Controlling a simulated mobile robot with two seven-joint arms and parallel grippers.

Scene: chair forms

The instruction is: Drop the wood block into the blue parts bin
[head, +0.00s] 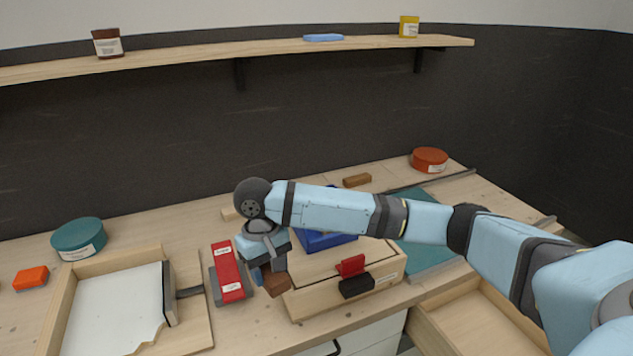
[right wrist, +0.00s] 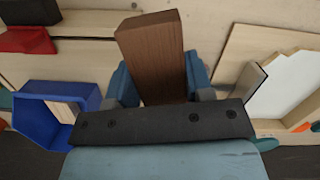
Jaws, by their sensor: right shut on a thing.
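The brown wood block (head: 277,284) is held between the fingers of my right gripper (head: 268,272), which is shut on it. In the right wrist view the block (right wrist: 151,55) sticks out tilted beyond the fingertips. The blue parts bin (head: 328,241) sits on a light wooden box, to the right of my gripper and farther back in the head view. My right forearm hides part of the bin. In the right wrist view the bin (right wrist: 36,120) is at the left, apart from the block, with something wood-coloured showing in its opening. My left gripper is not in view.
The wooden box (head: 305,304) carries a red piece (head: 350,265) and a black piece (head: 357,286) at its front. A red box (head: 222,259) lies left of my gripper. An open drawer (head: 478,325) juts out at the front right. A wooden tray (head: 60,309) is at left.

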